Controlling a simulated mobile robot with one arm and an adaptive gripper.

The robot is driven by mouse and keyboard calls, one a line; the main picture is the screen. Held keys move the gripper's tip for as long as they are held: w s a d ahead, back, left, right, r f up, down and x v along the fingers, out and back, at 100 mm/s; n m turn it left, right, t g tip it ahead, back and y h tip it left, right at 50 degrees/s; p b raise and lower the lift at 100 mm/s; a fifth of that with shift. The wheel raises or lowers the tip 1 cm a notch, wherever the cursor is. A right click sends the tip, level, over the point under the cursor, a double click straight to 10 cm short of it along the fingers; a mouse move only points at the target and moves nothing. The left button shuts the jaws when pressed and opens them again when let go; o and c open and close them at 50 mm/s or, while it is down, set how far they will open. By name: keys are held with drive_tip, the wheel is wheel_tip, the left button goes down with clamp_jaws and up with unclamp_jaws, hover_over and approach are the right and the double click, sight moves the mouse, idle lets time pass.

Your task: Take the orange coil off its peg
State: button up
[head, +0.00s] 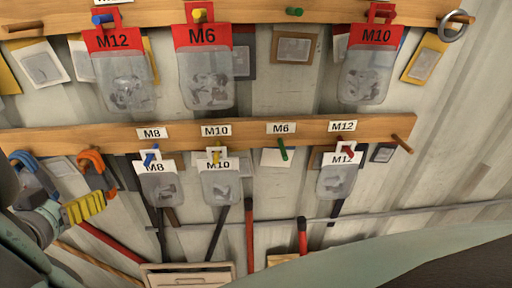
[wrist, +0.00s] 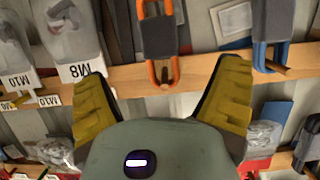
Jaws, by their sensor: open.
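The orange coil (head: 94,160) hangs at the left end of the lower wooden rail. In the wrist view the orange coil (wrist: 170,8) has a dark band around its middle, and its looped end goes around a wooden peg (wrist: 166,80). My gripper (head: 85,207) has yellow fingers and is just below and left of the coil in the head view. In the wrist view my gripper (wrist: 166,75) is open and empty. The coil's looped end shows between its fingers, with a gap on both sides. The coil's lower part is partly hidden in the head view.
A blue coil (head: 38,172) hangs close beside the orange one. Labelled bags, such as the M8 bag (head: 158,182), hang along the lower rail (head: 105,139). Red-topped bags hang on the upper rail (head: 150,14). Long-handled tools, including a red one (head: 249,235), stand below.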

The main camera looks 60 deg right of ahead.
sight(95, 180)
drive_tip(key=shift+p+x, duration=0.85)
drive_tip(key=shift+x, duration=1.2)
drive_tip(key=shift+w+d+p, duration=0.3)
drive_tip(key=shift+d+p, duration=0.2)
drive_tip(key=shift+p+x, duration=0.8)
drive_tip(key=shift+x, duration=0.1)
drive_tip(key=shift+w+d+f+p, duration=0.3)
drive_tip(key=shift+w+d+p, duration=0.05)
drive_tip(key=shift+d+p, duration=0.1)
drive_tip(key=shift+w+d+f+p, duration=0.3)
drive_tip(key=shift+d+f+p, duration=0.1)
drive_tip(key=shift+d, duration=0.1)
drive_tip(key=shift+c, duration=0.3)
drive_tip(key=shift+a, duration=0.1)
drive_tip(key=c, duration=1.3)
drive_tip(key=shift+r, duration=0.3)
